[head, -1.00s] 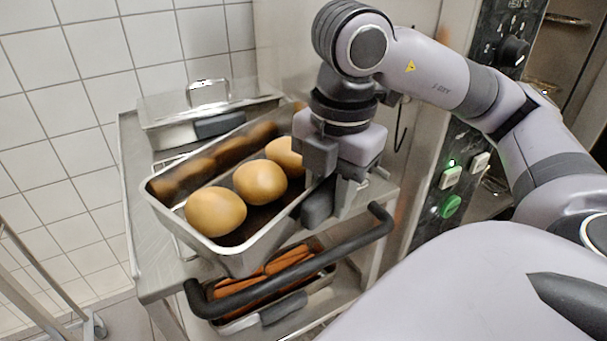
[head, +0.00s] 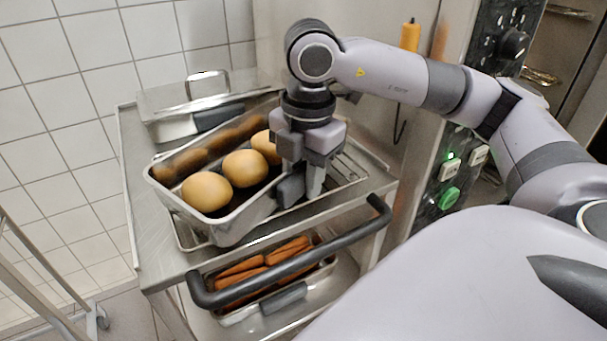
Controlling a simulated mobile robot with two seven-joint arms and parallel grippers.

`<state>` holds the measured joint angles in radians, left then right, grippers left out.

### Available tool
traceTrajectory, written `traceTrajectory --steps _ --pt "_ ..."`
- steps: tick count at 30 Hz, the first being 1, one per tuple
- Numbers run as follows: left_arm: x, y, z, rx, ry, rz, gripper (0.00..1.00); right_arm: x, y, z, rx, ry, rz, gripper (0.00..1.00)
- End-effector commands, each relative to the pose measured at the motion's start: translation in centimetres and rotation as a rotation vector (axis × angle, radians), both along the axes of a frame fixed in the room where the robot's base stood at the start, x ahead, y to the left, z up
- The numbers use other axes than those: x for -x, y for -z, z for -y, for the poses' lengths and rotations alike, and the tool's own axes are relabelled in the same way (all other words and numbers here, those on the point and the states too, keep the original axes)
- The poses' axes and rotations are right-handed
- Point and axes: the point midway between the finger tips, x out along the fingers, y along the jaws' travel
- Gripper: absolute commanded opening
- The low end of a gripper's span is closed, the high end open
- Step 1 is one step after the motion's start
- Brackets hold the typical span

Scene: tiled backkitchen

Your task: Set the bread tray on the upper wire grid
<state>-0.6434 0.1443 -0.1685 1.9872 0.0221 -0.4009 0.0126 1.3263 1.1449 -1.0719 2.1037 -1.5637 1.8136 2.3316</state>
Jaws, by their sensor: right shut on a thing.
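The bread tray (head: 243,221) is a deep metal pan with several round golden buns in it. It is over the upper wire grid (head: 346,176) on the trolley's top shelf. The grid shows to the right of the tray and under its front left corner; the tray hides the rest. I cannot tell whether the tray's bottom touches the grid. My right gripper (head: 302,190) points down and is shut on the tray's near right side, at its dark handle. My left gripper is not in view.
A lidded metal pan (head: 172,128) stands behind the tray on the trolley (head: 150,262). A black push bar (head: 300,263) crosses the trolley's front. A pan with orange-brown food (head: 262,268) sits on the lower shelf. A control panel (head: 452,180) stands at the right.

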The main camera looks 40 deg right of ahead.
Motion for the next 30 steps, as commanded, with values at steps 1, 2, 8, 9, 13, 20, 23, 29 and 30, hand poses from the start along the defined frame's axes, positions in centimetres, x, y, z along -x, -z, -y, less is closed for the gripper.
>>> traceTrajectory --steps 1,2,8,9,13,20,23,29,30 --pt "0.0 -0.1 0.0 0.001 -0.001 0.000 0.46 -0.1 -0.1 0.0 -0.001 0.001 0.005 0.00" --pt "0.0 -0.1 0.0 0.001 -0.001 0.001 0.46 -0.1 -0.1 0.0 -0.001 0.001 0.005 0.00" --pt "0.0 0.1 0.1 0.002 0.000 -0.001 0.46 0.0 0.3 0.0 0.000 0.000 -0.001 0.45" --pt "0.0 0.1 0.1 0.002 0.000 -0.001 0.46 0.0 0.3 0.0 0.000 0.000 -0.001 0.57" --pt "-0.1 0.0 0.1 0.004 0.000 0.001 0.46 0.0 0.3 0.0 0.000 0.000 -0.001 0.57" --pt "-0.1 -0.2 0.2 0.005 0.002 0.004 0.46 0.0 0.1 0.0 0.000 0.000 -0.001 0.57" --pt "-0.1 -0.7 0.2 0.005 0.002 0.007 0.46 0.0 -0.3 0.0 0.000 0.000 0.000 0.57" --pt "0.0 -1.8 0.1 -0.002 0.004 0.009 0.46 0.2 -2.5 0.0 0.000 0.000 -0.001 0.57" --pt "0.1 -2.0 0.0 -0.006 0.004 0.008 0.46 0.2 -3.0 0.0 0.000 0.000 -0.001 0.57"
